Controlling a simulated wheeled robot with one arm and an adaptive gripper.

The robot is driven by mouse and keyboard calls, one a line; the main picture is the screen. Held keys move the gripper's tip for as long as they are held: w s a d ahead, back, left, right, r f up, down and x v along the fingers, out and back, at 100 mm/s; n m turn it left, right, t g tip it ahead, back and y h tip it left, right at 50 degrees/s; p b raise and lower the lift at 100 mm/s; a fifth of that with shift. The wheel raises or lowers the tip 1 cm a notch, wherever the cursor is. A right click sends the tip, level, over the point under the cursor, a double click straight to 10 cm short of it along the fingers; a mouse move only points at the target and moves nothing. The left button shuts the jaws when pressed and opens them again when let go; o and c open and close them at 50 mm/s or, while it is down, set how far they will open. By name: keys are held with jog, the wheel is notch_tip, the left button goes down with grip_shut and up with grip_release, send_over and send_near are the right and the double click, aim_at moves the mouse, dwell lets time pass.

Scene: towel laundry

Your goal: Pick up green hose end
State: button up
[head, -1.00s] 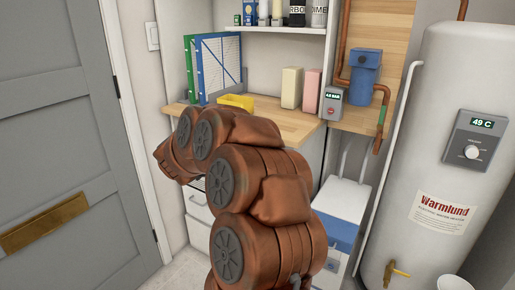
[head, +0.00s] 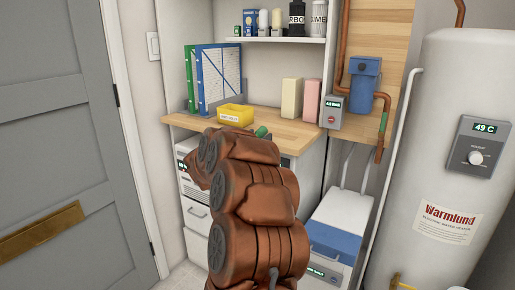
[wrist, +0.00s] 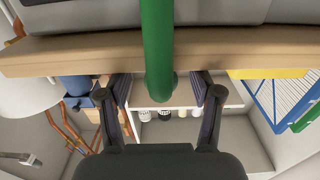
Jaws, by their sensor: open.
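The green hose end (wrist: 158,50) hangs into the wrist view from the top middle, its rounded tip (wrist: 160,88) pointing down in the picture. My gripper (wrist: 160,94) is open, with one dark finger on each side of the hose and visible gaps between. The fingers look clear of the hose. In the head view, a small green piece (head: 262,131) shows just above my arm by the counter's front edge, and looks like the hose. My gripper is hidden behind my arm there.
The wooden counter (head: 290,130) holds a yellow bin (head: 236,115), blue and green panels (head: 218,75), a cream block (head: 292,98) and a pink block (head: 312,100). A water heater (head: 450,150) stands right, a grey door (head: 60,150) left. Its edge (wrist: 60,58) crosses the wrist view.

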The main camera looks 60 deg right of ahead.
jog(key=shift+w+d, duration=0.1)
jog(key=shift+d, duration=0.7)
grip_shut()
jog(key=shift+a+r, duration=0.1)
